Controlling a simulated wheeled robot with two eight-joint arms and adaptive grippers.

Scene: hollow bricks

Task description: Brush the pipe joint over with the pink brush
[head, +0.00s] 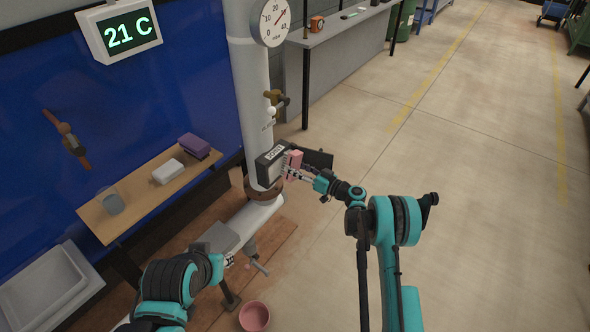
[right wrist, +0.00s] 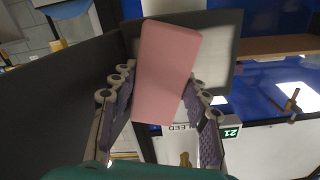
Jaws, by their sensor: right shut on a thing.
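The pink brush (head: 294,159) shows as a plain pink block, and it fills the upper middle of the right wrist view (right wrist: 167,72). My right gripper (head: 290,168) is shut on it, with one finger on each side; the fingers also show in the right wrist view (right wrist: 160,100). It holds the brush beside the white upright pipe, just above and right of the brown rusty pipe joint (head: 262,190). I cannot tell whether the brush touches anything; its bristles are not visible.
A dark box (head: 270,166) and dark panel (head: 319,158) stand close around the brush. A brass valve (head: 275,98) and gauge (head: 271,20) are above. A wooden shelf (head: 120,222) holds a purple block and a white block. A pink bowl (head: 254,316) is below.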

